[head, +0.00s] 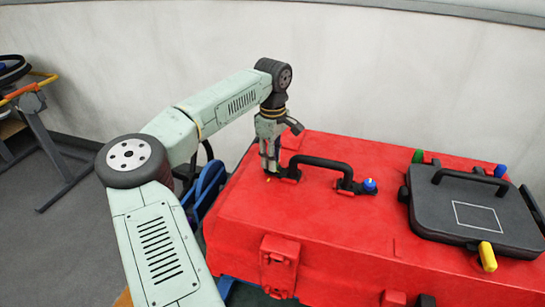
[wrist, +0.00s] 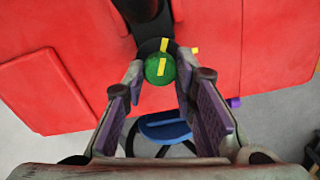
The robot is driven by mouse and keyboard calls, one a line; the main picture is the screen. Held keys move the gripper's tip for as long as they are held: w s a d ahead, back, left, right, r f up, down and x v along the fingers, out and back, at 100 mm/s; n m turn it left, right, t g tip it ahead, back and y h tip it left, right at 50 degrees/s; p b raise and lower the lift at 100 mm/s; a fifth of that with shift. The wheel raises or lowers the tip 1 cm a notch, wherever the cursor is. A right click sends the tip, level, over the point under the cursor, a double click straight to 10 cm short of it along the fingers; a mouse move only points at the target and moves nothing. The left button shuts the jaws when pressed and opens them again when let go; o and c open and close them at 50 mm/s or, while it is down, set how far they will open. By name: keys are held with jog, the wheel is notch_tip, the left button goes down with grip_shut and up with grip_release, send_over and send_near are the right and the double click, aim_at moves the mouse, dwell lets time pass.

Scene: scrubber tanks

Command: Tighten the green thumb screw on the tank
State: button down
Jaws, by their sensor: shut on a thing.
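In the wrist view, a round green thumb screw (wrist: 160,69) with a yellow stripe sits on a black mount at one end of a black handle (wrist: 139,10) on the red tank (wrist: 235,30). The stripe points up the picture; a separate yellow mark (wrist: 195,50) lies to its right, out of line with it. My gripper (wrist: 160,66) is shut on this screw, with one fingertip on each side. In the head view, my gripper (head: 269,174) is down at the left end of the tank's handle (head: 325,162) and hides the screw.
A blue-topped knob (head: 369,185) stands at the handle's right end. A black lid (head: 470,208) to the right carries another green knob (head: 418,156), a blue one (head: 500,171) and a yellow one (head: 487,256). A blue chair (head: 207,185) stands left of the tank, near my arm.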

jog(key=m, duration=0.6)
jog(key=shift+w+r, duration=0.1)
jog(key=shift+r, duration=0.1)
jog(key=shift+m, duration=3)
jog(key=c, duration=1.5)
grip_release()
jog(key=shift+a, duration=0.1)
jog(key=shift+o, duration=1)
jog(key=shift+f, duration=0.15)
notch_tip(320, 180, up, 12)
